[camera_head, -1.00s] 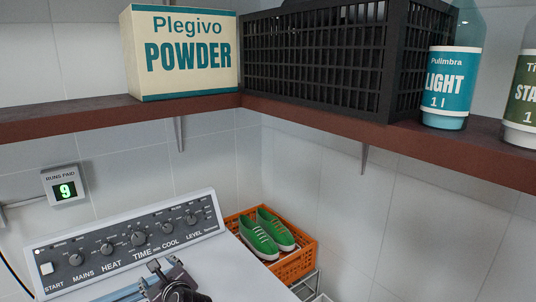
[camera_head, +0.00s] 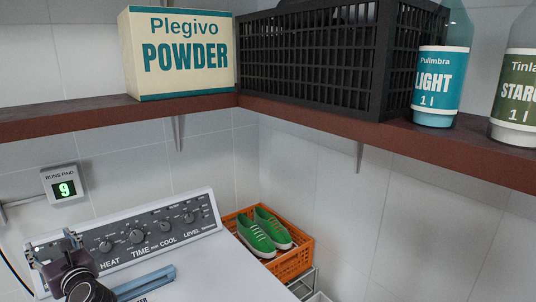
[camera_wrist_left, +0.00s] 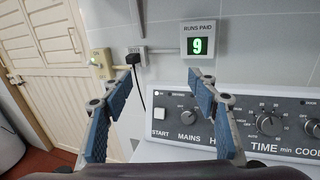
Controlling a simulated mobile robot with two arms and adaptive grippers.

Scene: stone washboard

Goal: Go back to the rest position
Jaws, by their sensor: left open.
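The START button (camera_wrist_left: 159,114) and the panel (camera_wrist_left: 240,118) lie beyond the fingers. My right gripper is not in view.
A brown shelf (camera_head: 60,124) carries a powder box (camera_head: 183,55), a black crate (camera_head: 310,60) and bottles (camera_head: 440,85). An orange crate (camera_head: 292,262) holds green shoes (camera_head: 262,232). A RUNS PAID display (camera_head: 64,186) reads 9. A blue bar (camera_head: 145,281) lies on the machine top.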

